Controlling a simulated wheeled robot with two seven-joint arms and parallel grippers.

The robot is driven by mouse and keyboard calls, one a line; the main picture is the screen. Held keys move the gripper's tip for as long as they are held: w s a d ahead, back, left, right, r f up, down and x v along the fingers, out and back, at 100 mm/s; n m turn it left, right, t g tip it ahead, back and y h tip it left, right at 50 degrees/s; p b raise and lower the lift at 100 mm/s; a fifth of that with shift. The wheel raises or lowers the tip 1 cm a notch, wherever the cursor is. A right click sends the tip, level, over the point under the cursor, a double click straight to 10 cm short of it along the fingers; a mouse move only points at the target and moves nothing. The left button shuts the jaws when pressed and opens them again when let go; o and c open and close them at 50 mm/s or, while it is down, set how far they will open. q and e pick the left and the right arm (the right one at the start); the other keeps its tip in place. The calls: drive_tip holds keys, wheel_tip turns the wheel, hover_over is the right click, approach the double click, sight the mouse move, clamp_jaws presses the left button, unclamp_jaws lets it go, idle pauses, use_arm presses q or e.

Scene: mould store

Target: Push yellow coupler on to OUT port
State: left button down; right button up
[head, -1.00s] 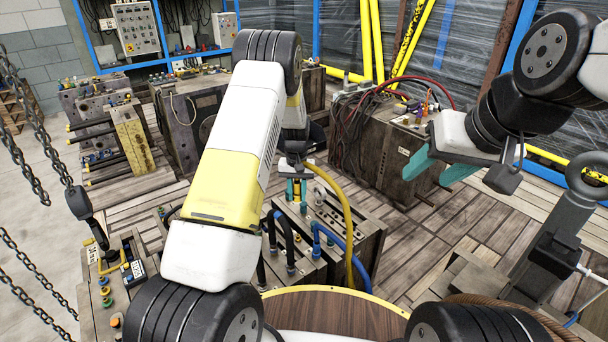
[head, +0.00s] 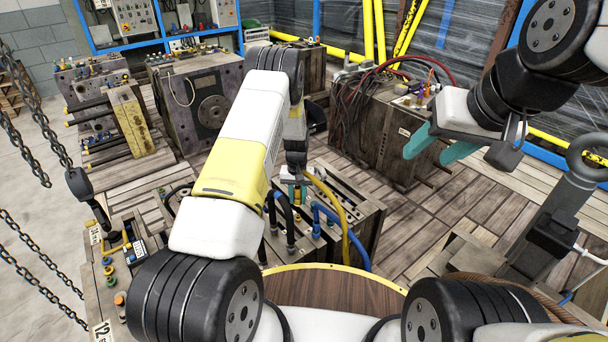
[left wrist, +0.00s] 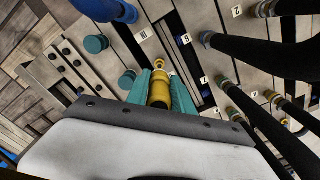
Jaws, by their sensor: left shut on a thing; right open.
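My left gripper (head: 297,193) reaches down over the top of a mould block (head: 368,226) in the head view. In the left wrist view, its teal fingers (left wrist: 159,90) are shut on the yellow coupler (left wrist: 159,93). A small brass fitting (left wrist: 159,64) shows just beyond the coupler's end. I cannot tell whether they touch or are joined, and I cannot read an OUT label. A yellow hose (head: 343,215) arches from the gripper area down the block's front. My right gripper (head: 431,146) is open and empty, above the floor at the right.
Black hoses (left wrist: 245,105) and a blue hose (head: 342,226) stand close around the left gripper. Teal caps (left wrist: 95,44) sit on the same face. Another block with red and black hoses (head: 385,122) stands behind. Chains (head: 35,115) hang at the left.

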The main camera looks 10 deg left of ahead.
sight(298, 216)
use_arm(q)
drive_tip(key=shift+f, duration=2.65)
drive_tip(key=shift+f, duration=1.5)
idle(1.1)
drive_tip(key=c, duration=1)
unclamp_jaws()
drive_tip(key=shift+c, duration=0.2)
wheel_tip(298, 216, up, 8)
drive_tip(key=shift+f, duration=0.15)
